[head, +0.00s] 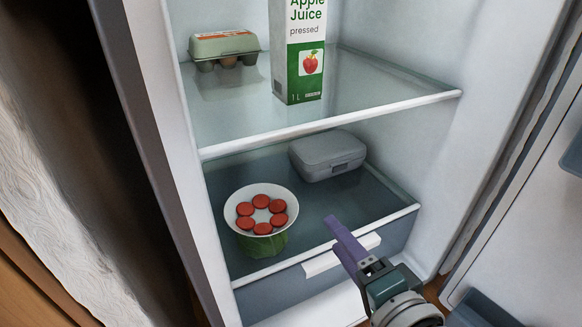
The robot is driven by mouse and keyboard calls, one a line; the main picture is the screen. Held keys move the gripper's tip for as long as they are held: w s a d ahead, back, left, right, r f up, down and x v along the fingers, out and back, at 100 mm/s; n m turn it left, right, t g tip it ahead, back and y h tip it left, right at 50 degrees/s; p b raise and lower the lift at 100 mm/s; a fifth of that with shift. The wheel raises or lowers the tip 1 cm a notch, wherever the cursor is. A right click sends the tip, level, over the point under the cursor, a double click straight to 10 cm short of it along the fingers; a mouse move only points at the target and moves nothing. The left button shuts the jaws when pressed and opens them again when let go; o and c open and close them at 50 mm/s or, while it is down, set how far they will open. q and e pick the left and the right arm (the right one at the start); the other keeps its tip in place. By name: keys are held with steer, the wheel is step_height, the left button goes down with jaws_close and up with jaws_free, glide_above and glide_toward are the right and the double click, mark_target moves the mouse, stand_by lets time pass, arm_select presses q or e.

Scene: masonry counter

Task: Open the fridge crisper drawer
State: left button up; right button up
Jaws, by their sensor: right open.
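The crisper drawer (275,297) is the grey-blue box at the bottom of the fridge, below the lower glass shelf. Its front sits roughly in line with the shelf edge, so it looks shut. A white bar handle (319,264) runs along the top of the drawer front. My right gripper (333,233) comes in from the lower right with purple fingers. It is open and empty, and its fingers overlap the middle of the handle in the picture. I cannot tell whether they touch it. My left gripper is not in view.
A white bowl with red-topped pieces (260,208) and a grey lidded box (327,154) stand on the lower shelf (225,185). An egg carton (225,47) and an apple juice carton (298,60) stand on the upper shelf. The fridge door (525,240) is open at the right.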

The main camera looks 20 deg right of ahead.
steer(key=s+d+f+m+t+h+b, duration=0.1)
steer(key=d+f+m+h+b, duration=0.2)
steer(key=f+b, duration=0.75)
steer(key=s+d+f+m+t+h+b, duration=0.1)
steer(key=d+f+m+h+b, duration=0.15)
steer(key=f+b, duration=0.8)
steer(key=b+x, duration=0.2)
steer(key=x, duration=0.8)
steer(key=shift+f+b, duration=0.3)
steer(key=shift+f, duration=0.25)
steer(key=shift+w+y, duration=0.15)
steer(key=shift+y, duration=0.1)
jaws_close()
steer(key=shift+f, duration=0.1)
steer(key=shift+f, duration=0.2)
